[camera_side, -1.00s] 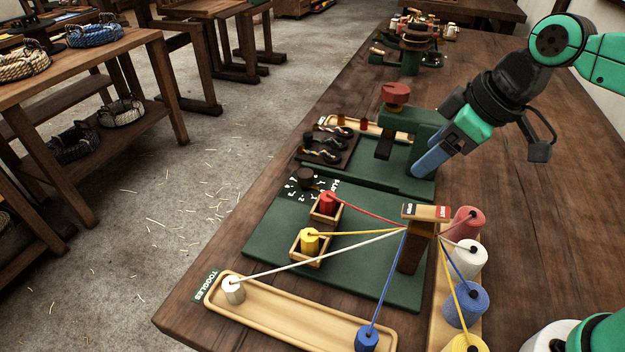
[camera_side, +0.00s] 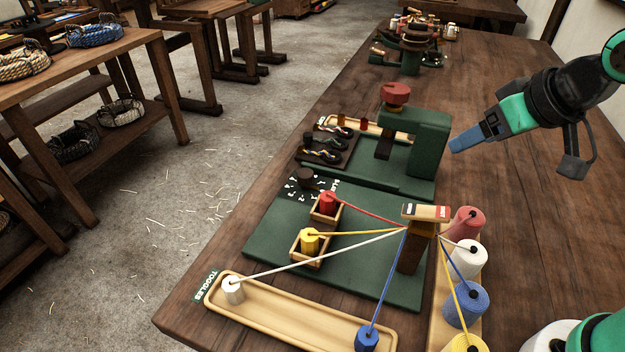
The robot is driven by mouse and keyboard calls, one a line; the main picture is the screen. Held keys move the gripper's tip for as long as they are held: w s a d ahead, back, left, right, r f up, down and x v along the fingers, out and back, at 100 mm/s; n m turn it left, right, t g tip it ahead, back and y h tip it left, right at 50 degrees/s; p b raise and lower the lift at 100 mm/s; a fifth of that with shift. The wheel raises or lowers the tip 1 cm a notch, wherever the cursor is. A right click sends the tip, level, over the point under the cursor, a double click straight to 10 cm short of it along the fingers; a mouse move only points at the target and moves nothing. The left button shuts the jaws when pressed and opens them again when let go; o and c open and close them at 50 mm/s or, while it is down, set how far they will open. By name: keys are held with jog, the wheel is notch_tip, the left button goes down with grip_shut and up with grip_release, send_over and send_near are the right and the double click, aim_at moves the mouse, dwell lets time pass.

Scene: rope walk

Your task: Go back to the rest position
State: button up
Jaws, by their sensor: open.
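My gripper (camera_side: 468,143) is in the upper right, above the bare table, just right of the green press-like stand (camera_side: 430,130) with its red knob (camera_side: 396,94). Its blue fingers point left and hold nothing that I can see; the gap between them is hard to make out from this side. The strands run from a wooden post (camera_side: 412,252) to a red toggle (camera_side: 327,203), a yellow toggle (camera_side: 310,241), a white toggle (camera_side: 232,290) and a blue toggle (camera_side: 367,338). The gripper is apart from all of them.
A long wooden toggle tray (camera_side: 300,318) lies at the front. Red, white, blue and yellow spools (camera_side: 466,304) stand along the right of the post. Dark holders with short cords (camera_side: 325,155) sit behind the green board (camera_side: 370,270).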

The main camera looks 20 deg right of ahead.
jog(key=shift+r, duration=0.65)
notch_tip(320, 180, down, 5)
